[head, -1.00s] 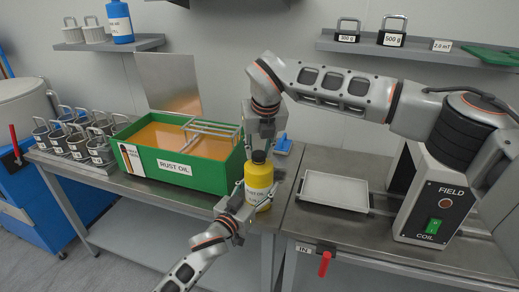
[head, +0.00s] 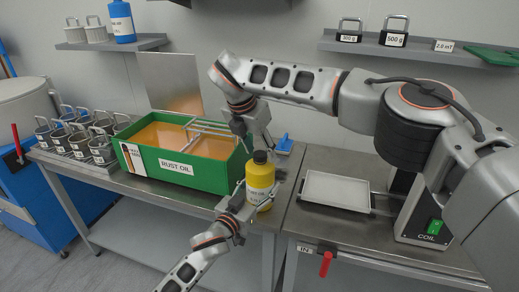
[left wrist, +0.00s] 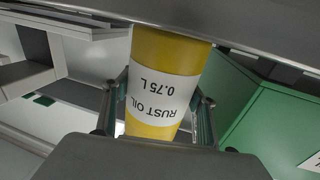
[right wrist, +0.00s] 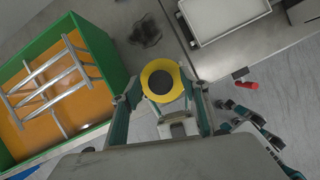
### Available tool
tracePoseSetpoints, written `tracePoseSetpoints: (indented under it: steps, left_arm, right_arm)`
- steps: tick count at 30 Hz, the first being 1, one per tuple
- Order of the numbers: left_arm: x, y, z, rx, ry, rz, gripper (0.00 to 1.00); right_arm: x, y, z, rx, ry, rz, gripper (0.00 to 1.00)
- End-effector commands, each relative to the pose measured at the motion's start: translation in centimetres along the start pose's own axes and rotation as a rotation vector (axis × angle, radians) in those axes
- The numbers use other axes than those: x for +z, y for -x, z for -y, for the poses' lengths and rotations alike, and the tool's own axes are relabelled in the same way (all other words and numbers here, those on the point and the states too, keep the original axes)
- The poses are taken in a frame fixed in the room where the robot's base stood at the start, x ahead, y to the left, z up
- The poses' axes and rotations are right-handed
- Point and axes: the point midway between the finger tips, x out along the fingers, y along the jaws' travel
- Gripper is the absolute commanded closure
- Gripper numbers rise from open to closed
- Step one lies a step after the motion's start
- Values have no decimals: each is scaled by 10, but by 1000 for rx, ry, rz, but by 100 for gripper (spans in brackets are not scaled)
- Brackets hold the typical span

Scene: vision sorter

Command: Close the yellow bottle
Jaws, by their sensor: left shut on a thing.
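The yellow bottle (head: 260,183), labelled rust oil, stands upright at the front edge of the bench, with a black cap (head: 260,157) on its top. My left gripper (head: 246,197) is shut on the bottle's body from the front; the left wrist view shows the bottle (left wrist: 165,85) between its fingers. My right gripper (head: 249,146) is tilted just above and left of the cap, apart from it as far as I can tell. In the right wrist view the black cap (right wrist: 160,81) shows from above, and the fingers (right wrist: 163,105) are spread apart.
A green rust oil tank (head: 205,175) with a wire rack stands left of the bottle. A pale tray (head: 336,190) lies to the right, before the field coil unit (head: 425,228). A blue item (head: 284,143) lies behind the bottle. Metal baskets (head: 80,145) stand far left.

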Motion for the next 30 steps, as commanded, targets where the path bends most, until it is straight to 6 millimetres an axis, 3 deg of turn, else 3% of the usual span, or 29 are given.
tracePoseSetpoints:
  steps: [8, 19, 27, 30]
  left_arm:
    - [1, 0, 0, 0, -1, 1, 100]
    - [1, 0, 0, 0, -1, 1, 100]
    - [1, 0, 0, 0, -1, 1, 100]
    - [1, 0, 0, 0, -1, 1, 100]
  right_arm:
    - [1, 2, 0, 1, 1, 1, 55]
    - [17, 39, 0, 1, 0, 3, 55]
    - [18, 41, 0, 0, 2, 0, 55]
    - [18, 41, 0, 0, 2, 0, 36]
